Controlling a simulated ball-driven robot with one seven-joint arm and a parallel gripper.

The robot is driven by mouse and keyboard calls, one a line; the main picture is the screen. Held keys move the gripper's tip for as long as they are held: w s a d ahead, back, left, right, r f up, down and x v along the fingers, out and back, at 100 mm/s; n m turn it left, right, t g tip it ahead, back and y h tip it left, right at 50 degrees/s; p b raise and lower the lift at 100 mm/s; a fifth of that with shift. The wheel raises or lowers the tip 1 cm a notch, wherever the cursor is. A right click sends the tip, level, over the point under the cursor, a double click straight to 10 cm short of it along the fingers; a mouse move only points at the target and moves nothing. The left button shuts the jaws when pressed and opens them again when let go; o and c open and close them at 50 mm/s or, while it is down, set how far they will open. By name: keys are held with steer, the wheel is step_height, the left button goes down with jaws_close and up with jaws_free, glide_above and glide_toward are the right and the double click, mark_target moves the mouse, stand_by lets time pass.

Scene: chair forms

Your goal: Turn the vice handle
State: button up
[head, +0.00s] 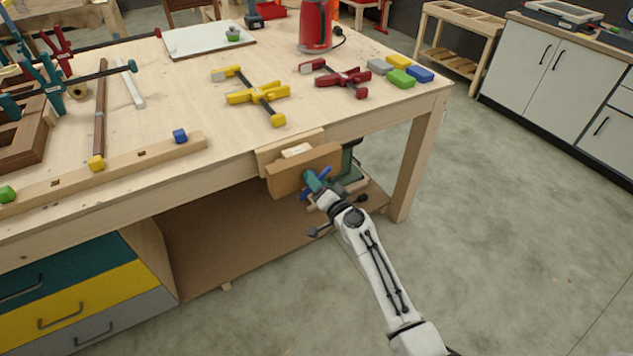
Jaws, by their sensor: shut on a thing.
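The vice (284,177) is fixed to the front edge of the wooden workbench, near its right corner. It has a thick brown wooden front jaw and a pale block (296,151) at its top. A teal hub stands out from the jaw, and the blue vice handle (326,173) crosses it on a slant. My gripper (318,187) is at the handle in front of the jaw, shut on it. The fingers hide the handle's middle, so the exact grip is hard to see.
Yellow clamps (258,94), a dark red clamp (342,78) and coloured blocks (401,77) lie on the benchtop (200,108). A bench leg (412,165) stands right of the vice. A lower shelf (225,240) lies beneath. The floor to the right is clear.

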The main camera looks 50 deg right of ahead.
steer(key=shift+c, duration=1.3)
steer(key=shift+d+f+m+b, duration=0.1)
steer(key=shift+m+b, duration=0.1)
steer(key=shift+m, duration=1.05)
steer(key=shift+f+m+b, duration=0.1)
steer(key=shift+m+b, duration=0.05)
steer(key=shift+m, duration=1.1)
steer(key=o, duration=1)
steer(key=v, duration=1.1)
steer(key=shift+r, duration=0.1)
